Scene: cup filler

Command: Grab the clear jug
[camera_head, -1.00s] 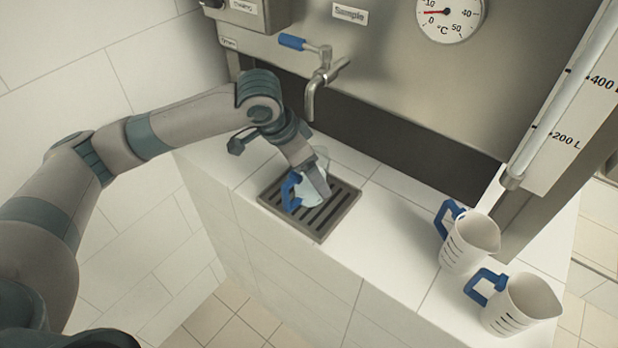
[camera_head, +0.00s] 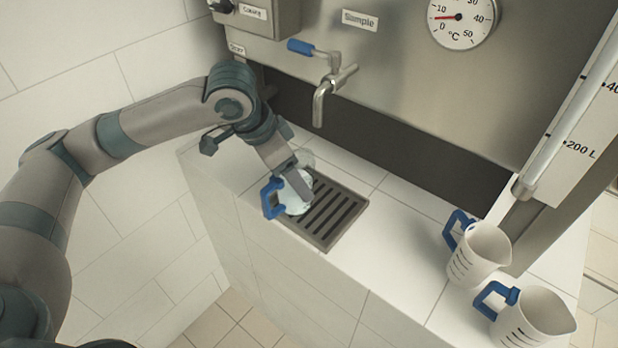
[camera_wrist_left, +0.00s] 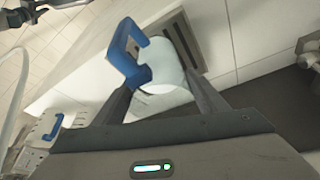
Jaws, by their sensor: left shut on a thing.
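The clear jug (camera_head: 297,199) has a blue handle (camera_head: 270,198) and is near the left end of the drain grate, largely covered by my left gripper in the head view. My left gripper (camera_head: 304,192) is shut on the jug. In the left wrist view the jug (camera_wrist_left: 168,68) is between the two fingers (camera_wrist_left: 160,97), with its blue handle towards the upper left. Whether the jug's base touches the counter is hidden. My right gripper is in neither view.
The drain grate (camera_head: 338,218) is set in the white tiled counter (camera_head: 400,245). A tap (camera_head: 320,100) with a blue lever hangs above it. Two white jugs with blue handles (camera_head: 480,252) (camera_head: 535,318) stand at the right. The counter between is clear.

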